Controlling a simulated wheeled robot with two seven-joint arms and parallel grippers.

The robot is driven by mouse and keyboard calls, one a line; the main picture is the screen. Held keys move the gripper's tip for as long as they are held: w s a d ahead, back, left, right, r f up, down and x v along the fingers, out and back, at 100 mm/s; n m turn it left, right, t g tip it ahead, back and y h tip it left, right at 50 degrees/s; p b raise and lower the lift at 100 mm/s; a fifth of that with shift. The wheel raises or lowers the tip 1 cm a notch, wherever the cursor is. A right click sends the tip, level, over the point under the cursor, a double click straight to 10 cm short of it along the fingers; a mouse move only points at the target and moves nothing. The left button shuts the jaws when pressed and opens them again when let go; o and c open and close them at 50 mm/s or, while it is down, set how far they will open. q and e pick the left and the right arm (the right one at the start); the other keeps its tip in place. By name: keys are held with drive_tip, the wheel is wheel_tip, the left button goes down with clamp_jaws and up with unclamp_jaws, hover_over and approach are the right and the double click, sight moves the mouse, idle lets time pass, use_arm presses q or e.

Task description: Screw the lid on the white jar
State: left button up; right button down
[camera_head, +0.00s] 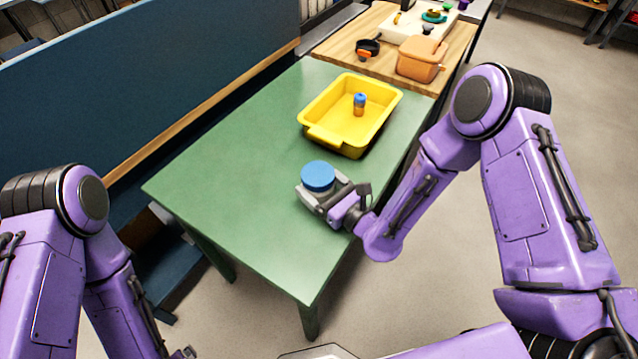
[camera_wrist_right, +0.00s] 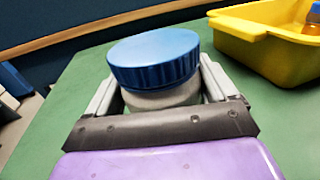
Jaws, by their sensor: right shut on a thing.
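The white jar (camera_wrist_right: 162,97) stands on the green table with a ribbed blue lid (camera_head: 318,175) over its mouth. In the right wrist view the lid (camera_wrist_right: 153,58) covers the top, and only a pale band of jar shows below it. I cannot tell whether the lid is threaded tight. My right gripper (camera_head: 322,192) is shut on the jar, with one finger on each side below the lid; the right wrist view shows these fingers (camera_wrist_right: 160,88) too. My left gripper (camera_head: 184,353) barely shows at the bottom edge, and its jaws are not readable.
A yellow tray (camera_head: 322,136) holding a small blue-and-orange bottle (camera_head: 359,104) stands behind the jar. Beyond it, a wooden table (camera_head: 390,68) carries an orange box (camera_head: 420,60) and a black pan (camera_head: 368,46). A dark blue partition (camera_head: 150,70) runs along the left. The table's left half is clear.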

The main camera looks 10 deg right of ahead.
drive_tip(key=shift+f, duration=0.1)
unclamp_jaws()
drive_tip(key=shift+s+d, duration=0.1)
drive_tip(key=shift+s, duration=0.05)
drive_tip(key=b+v, duration=0.3)
drive_tip(key=v, duration=0.8)
drive_tip(key=shift+s+d, duration=0.1)
drive_tip(key=shift+s, duration=0.25)
